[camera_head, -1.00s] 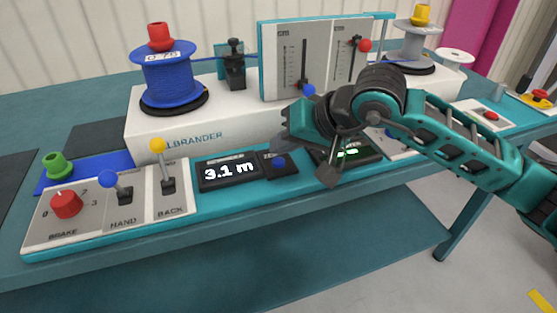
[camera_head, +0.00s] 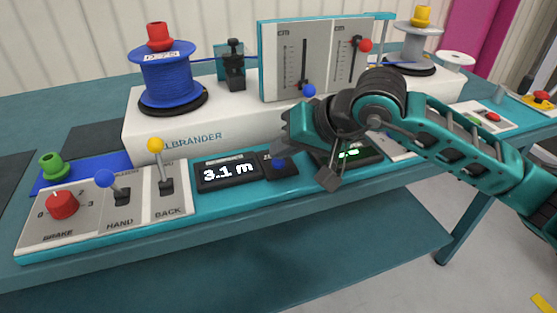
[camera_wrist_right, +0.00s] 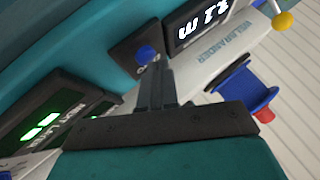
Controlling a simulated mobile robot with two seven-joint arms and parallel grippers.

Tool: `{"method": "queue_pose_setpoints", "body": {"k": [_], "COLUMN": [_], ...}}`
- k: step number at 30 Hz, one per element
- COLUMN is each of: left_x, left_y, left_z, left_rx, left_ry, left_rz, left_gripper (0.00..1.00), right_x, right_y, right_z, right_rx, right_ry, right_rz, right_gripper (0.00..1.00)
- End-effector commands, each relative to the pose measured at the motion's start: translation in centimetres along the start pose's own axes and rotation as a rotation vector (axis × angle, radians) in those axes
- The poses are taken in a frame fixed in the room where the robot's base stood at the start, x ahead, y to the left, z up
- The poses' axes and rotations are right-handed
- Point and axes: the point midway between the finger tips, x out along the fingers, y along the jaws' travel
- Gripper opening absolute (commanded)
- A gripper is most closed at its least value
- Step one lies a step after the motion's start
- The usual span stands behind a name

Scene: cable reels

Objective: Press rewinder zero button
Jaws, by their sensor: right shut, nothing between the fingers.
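The blue zero button (camera_head: 278,163) sits on a small dark panel to the right of the display (camera_head: 228,172), which reads 3.1 m. My right gripper (camera_head: 286,147) is shut and empty, just above the button in the head view and partly over its panel. In the right wrist view the closed fingertips (camera_wrist_right: 155,66) point at the blue button (camera_wrist_right: 146,53) and overlap its edge. I cannot tell whether they touch it. My left gripper is not in view.
A green-lit display (camera_head: 348,153) lies partly behind my right gripper. Levers with blue and yellow knobs (camera_head: 155,145) and a red brake knob (camera_head: 63,205) stand to the left. The white rewinder housing (camera_head: 235,125) and blue reel (camera_head: 167,80) are behind.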

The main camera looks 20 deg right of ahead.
Motion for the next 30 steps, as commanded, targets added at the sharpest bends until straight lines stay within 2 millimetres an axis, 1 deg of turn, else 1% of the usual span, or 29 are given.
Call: {"method": "queue_pose_setpoints", "body": {"k": [19, 30], "left_x": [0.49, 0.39], "left_y": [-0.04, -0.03], "left_z": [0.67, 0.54], "left_rx": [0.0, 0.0], "left_ry": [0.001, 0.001], "left_rz": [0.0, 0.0], "left_gripper": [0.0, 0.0], "right_x": [0.45, 0.3], "right_y": [0.34, 0.24], "right_z": [0.36, 0.27], "right_rx": [0.0, 0.0], "right_ry": [-0.001, -0.002], "right_rz": [0.001, 0.001], "right_gripper": [0.0, 0.0]}}
